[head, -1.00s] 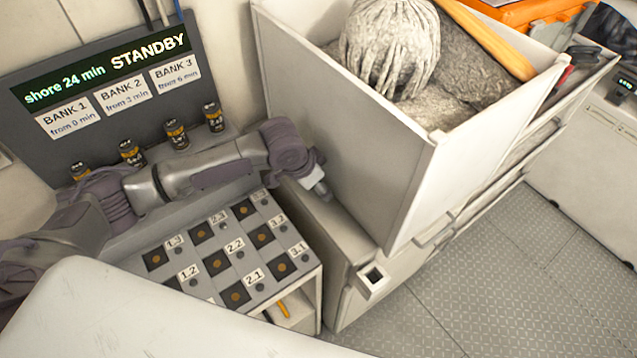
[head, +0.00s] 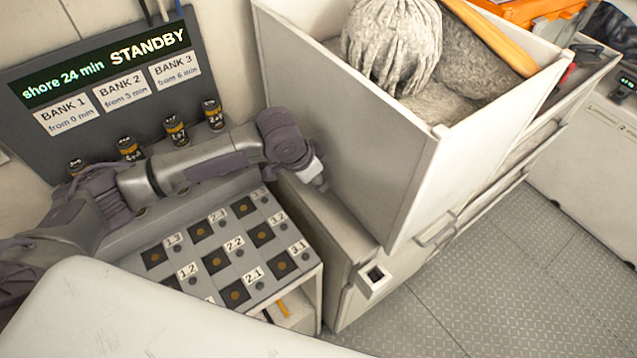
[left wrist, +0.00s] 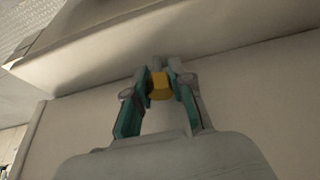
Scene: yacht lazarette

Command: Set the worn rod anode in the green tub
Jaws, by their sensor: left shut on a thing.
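My left gripper (head: 315,172) is at the end of the arm from the left, beside the white-walled bin at the charging bench's right end. Its fingers cannot be made out in the head view. In the left wrist view the teal-lined fingers (left wrist: 160,82) are shut on a small yellow thing (left wrist: 159,87). Only one blunt end of it shows, so I cannot tell whether it is the worn rod anode. A pale wall lies close beyond the fingers. The green tub is not in view. My right gripper is not in view.
The white bin (head: 345,130) holds a grey ropy bundle (head: 392,45) and stands high beside my wrist. A bench panel (head: 215,240) has several numbered sockets. Several small dark canisters (head: 213,115) stand below a STANDBY sign (head: 105,75). Patterned floor (head: 500,280) is clear at lower right.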

